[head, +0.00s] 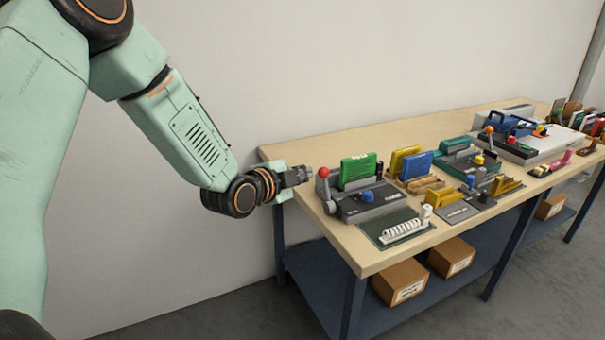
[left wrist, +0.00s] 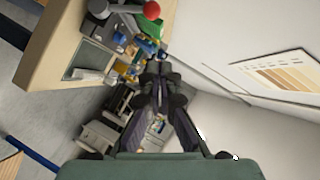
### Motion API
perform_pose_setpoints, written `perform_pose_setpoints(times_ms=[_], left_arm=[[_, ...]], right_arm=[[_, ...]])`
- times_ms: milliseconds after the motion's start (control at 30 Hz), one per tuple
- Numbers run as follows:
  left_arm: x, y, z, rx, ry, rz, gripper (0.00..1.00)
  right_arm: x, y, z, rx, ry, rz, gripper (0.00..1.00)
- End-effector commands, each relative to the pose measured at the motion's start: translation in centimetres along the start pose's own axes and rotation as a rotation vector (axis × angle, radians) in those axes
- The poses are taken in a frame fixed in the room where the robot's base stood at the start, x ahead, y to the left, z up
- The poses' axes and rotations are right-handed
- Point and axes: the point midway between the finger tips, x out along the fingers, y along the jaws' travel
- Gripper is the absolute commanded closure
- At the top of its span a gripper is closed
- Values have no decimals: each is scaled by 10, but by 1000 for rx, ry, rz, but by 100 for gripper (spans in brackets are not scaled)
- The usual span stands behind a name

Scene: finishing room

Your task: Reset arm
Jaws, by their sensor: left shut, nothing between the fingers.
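My left arm comes in from the left in the head view. Its gripper (head: 302,175) is shut and empty, near the left end of the workbench (head: 350,253), beside the grey machine with a red-knobbed lever (head: 324,174). In the left wrist view the gripper's fingers (left wrist: 160,75) are together with nothing held. The red knob (left wrist: 151,10) shows at the top of that view, to the left of the fingertips. My right gripper is not in view.
The grey machine (head: 376,207) holds a green block (head: 358,170). A dark mat (head: 381,235) with a white coil lies in front. Blue and yellow blocks and more machines stand farther right. Cardboard boxes (head: 401,281) sit on the lower shelf. The bench's back left is clear.

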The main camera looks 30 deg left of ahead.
Motion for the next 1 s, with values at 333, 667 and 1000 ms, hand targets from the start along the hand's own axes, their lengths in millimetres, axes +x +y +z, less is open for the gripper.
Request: perform_pose_setpoints(times_ms=[333,667,1000], left_arm=[[-1,1,-1,1,0,0,100],[-2,6,3,-195,-18,14,100],[-56,169,36,-938,-368,247,100]], right_arm=[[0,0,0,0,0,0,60],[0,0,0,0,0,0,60],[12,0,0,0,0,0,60]])
